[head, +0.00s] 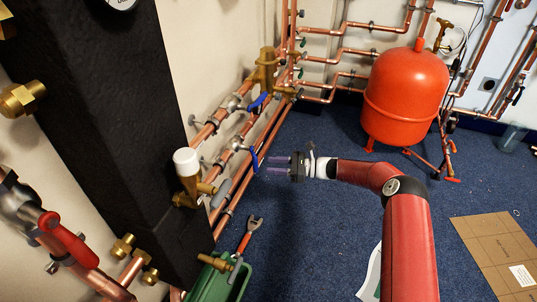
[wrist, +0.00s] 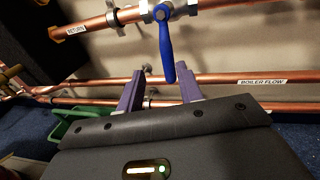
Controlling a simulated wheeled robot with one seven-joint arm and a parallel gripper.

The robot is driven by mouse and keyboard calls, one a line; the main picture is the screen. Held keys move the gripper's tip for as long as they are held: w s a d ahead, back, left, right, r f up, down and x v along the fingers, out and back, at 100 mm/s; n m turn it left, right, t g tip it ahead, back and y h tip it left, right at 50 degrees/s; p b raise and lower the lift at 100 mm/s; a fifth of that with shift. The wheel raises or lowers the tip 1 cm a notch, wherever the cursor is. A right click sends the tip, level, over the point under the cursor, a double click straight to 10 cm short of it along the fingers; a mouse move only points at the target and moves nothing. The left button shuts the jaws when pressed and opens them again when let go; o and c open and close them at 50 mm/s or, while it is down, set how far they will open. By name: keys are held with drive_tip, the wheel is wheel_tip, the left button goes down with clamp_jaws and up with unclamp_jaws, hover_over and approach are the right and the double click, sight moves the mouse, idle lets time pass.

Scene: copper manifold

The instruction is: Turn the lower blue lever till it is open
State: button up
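The lower blue lever (head: 253,160) sits on a valve in a copper pipe along the left wall. In the wrist view this blue lever (wrist: 167,48) hangs down from the valve, crosswise to its pipe. My gripper (head: 270,165) is just right of the lever in the head view, its purple fingers pointing at the wall. In the wrist view my gripper (wrist: 160,84) has its fingers apart, with nothing held between them. A second blue lever (head: 259,102) is higher up.
More copper pipes (wrist: 230,78) run behind and below the lever. A black column (head: 105,120) stands at left, with a white-capped valve (head: 186,162) beside it. A green toolbox (head: 215,283) is on the floor below. A red tank (head: 406,95) stands at the back right. The blue carpet between is clear.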

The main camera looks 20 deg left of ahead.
sight(256, 172)
drive_tip(key=shift+m+t+y, duration=0.3)
drive_tip(key=shift+m, duration=0.1)
drive_tip(key=a, duration=0.7)
drive_tip(key=shift+a+f, duration=0.2)
drive_tip(key=shift+f, duration=0.2)
clamp_jaws()
